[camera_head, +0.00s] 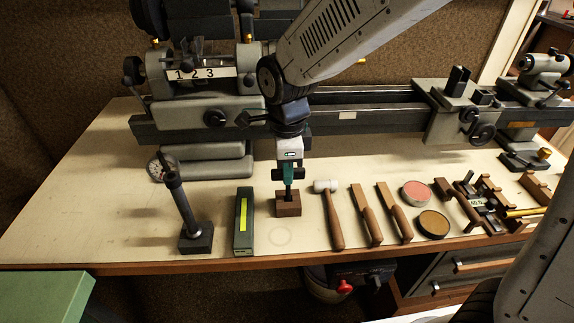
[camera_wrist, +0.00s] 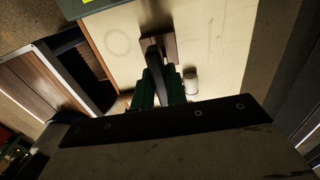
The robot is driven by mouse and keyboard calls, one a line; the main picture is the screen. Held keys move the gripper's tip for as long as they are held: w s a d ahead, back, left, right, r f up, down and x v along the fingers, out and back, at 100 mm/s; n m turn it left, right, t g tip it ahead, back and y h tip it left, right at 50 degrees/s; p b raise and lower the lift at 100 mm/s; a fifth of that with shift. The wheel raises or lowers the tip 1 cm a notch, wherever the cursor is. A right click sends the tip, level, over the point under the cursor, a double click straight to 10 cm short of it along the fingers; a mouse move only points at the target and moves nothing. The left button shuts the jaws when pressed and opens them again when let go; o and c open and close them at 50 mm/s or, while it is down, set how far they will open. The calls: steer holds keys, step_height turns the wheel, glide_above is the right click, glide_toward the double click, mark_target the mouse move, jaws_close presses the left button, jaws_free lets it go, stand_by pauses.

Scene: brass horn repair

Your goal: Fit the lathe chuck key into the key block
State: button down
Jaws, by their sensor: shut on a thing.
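My gripper (camera_head: 288,176) is above the bench with its green fingers pointing down. It is shut on the dark lathe chuck key (camera_head: 288,190), most of which the fingers hide. The key's lower end meets the top of the brown key block (camera_head: 289,208) in the head view. I cannot tell whether it is in the hole or just over it. In the wrist view the green fingers (camera_wrist: 160,88) are closed around the dark key (camera_wrist: 153,55), which overlaps the brown block (camera_wrist: 172,48).
A dark post on a square base (camera_head: 196,240) and a green box with a yellow strip (camera_head: 244,222) stand left of the block. A white-headed mallet (camera_head: 333,215), wooden-handled tools (camera_head: 366,215) and round tins (camera_head: 433,223) lie right. The lathe (camera_head: 215,115) is behind.

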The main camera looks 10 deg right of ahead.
steer(key=shift+f, duration=0.45)
steer(key=c, duration=1.3)
jaws_free()
step_height(320, 180, up, 8)
steer(key=shift+f, duration=0.1)
steer(key=shift+s+d+n, duration=0.1)
steer(key=shift+s+n, duration=0.05)
steer(key=shift+n, duration=0.95)
steer(key=s+d+r+n, duration=0.1)
steer(key=s+d+n, duration=0.4)
steer(key=s+d, duration=0.1)
steer(key=s+d+r+n+t, duration=0.1)
steer(key=s+d+r+n, duration=0.1)
steer(key=s+d+n, duration=0.3)
steer(key=s+d+r+n, duration=0.2)
steer(key=s+d+n, duration=0.4)
steer(key=s+d, duration=0.2)
steer(key=shift+s+d+r, duration=0.1)
steer(key=shift+s+d, duration=0.05)
steer(key=shift+d, duration=0.7)
